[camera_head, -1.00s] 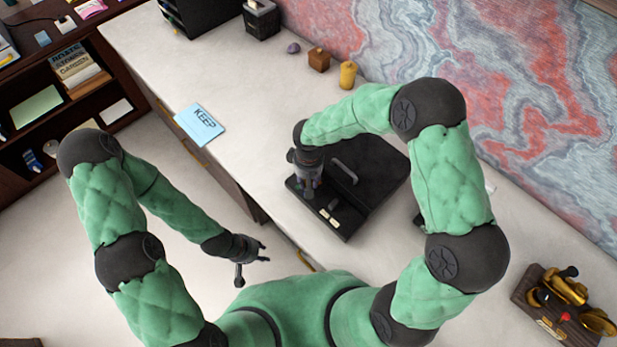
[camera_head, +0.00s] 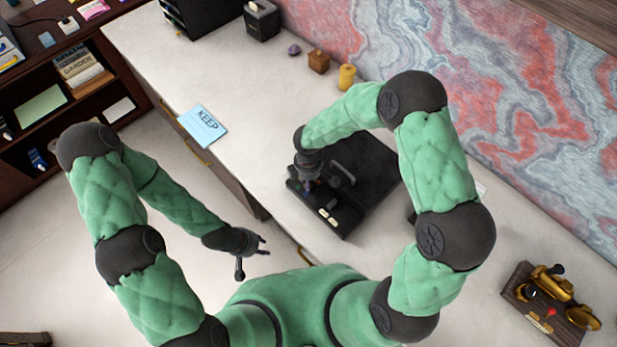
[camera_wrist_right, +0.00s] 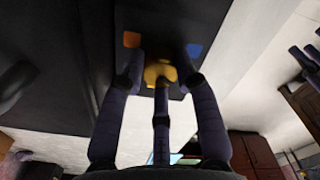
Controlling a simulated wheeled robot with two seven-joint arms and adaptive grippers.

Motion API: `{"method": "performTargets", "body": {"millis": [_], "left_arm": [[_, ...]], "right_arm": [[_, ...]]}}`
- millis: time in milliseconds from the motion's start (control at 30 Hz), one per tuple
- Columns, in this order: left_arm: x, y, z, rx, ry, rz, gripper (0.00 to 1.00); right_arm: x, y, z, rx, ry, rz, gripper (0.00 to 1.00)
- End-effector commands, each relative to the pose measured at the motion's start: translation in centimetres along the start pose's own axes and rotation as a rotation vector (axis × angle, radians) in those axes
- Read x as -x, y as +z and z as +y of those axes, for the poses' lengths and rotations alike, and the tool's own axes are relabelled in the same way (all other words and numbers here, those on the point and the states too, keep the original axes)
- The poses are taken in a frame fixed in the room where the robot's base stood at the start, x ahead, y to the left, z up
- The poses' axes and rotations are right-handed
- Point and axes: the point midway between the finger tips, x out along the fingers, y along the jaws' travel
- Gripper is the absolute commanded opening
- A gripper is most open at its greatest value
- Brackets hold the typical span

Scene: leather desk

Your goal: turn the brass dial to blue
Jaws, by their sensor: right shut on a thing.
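The brass dial (camera_wrist_right: 158,72) is on the face of a black box (camera_head: 374,182) on the desk. In the right wrist view, an orange mark (camera_wrist_right: 132,40) is to its left and a blue mark (camera_wrist_right: 194,50) to its right. My right gripper (camera_wrist_right: 160,82) is shut on the dial, with its fingers around it. In the head view my right gripper (camera_head: 309,184) is at the box's left side, and the wrist hides the dial there. My left gripper (camera_head: 257,247) is empty, fingers spread, off the desk's front edge.
The box has a handle (camera_head: 343,172) and small pale buttons (camera_head: 327,216). A blue KEEP note (camera_head: 202,127) lies at the desk's edge. A yellow cylinder (camera_head: 347,77) and a wooden block (camera_head: 319,61) stand at the back. A brass-topped wooden stand (camera_head: 545,308) is at right.

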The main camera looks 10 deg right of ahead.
Motion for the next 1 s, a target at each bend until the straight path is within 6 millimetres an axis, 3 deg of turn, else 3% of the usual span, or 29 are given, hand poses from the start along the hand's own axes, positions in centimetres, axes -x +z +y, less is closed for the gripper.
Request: {"method": "performTargets", "body": {"millis": [1000], "left_arm": [[5.6, 0.2, 2.0, 0.000, 0.000, 0.000, 0.34]], "right_arm": [[0.5, -0.3, 0.3, 0.913, 0.013, 0.003, 0.00]]}}
